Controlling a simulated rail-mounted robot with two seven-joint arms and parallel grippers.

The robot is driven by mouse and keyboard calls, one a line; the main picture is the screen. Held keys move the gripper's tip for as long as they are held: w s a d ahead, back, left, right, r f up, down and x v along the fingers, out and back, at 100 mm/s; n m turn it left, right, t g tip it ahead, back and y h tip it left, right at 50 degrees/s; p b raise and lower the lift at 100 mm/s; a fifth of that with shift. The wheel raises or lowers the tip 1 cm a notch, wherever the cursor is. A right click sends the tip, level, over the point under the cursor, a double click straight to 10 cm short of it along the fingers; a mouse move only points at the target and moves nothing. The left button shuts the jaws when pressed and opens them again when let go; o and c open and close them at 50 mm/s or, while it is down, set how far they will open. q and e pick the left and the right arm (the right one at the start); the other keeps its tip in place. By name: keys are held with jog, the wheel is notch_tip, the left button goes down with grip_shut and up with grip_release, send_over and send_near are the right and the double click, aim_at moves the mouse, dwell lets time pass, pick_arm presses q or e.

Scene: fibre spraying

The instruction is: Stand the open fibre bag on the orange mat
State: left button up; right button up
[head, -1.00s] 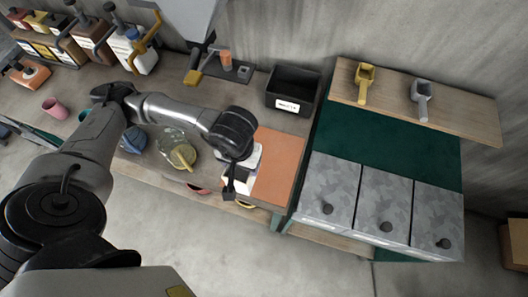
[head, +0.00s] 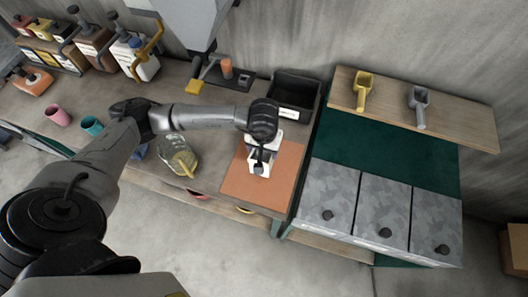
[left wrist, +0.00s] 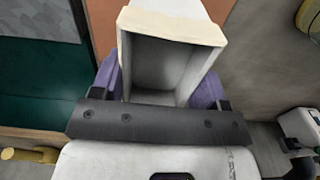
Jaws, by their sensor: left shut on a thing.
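The open fibre bag (left wrist: 172,24) shows in the left wrist view as a pale, open-topped box shape with a cream rim and a grey, empty-looking inside. My left gripper (left wrist: 158,88) is shut on it, with a purple pad on each side. In the head view my left gripper (head: 260,165) is over the orange mat (head: 233,182). There the gripper and wrist hide most or all of the bag. I cannot tell whether the bag's base touches the mat. My right gripper is not in view.
A glass jar (head: 176,155) with a yellow scoop stands left of the mat. A black bin (head: 293,92) is behind it. Grey-lidded bins (head: 385,210) are to the right. A teal cup (head: 91,125) and pink cup (head: 57,115) stand far left. The mat's front and right parts are clear.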

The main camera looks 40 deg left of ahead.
aim_at(264, 154)
pick_arm(q)
jog(key=shift+f+p, duration=0.35)
jog(key=shift+f, duration=1.7)
jog(key=shift+w, duration=0.1)
jog(key=shift+f, duration=0.15)
jog(key=o, duration=1.3)
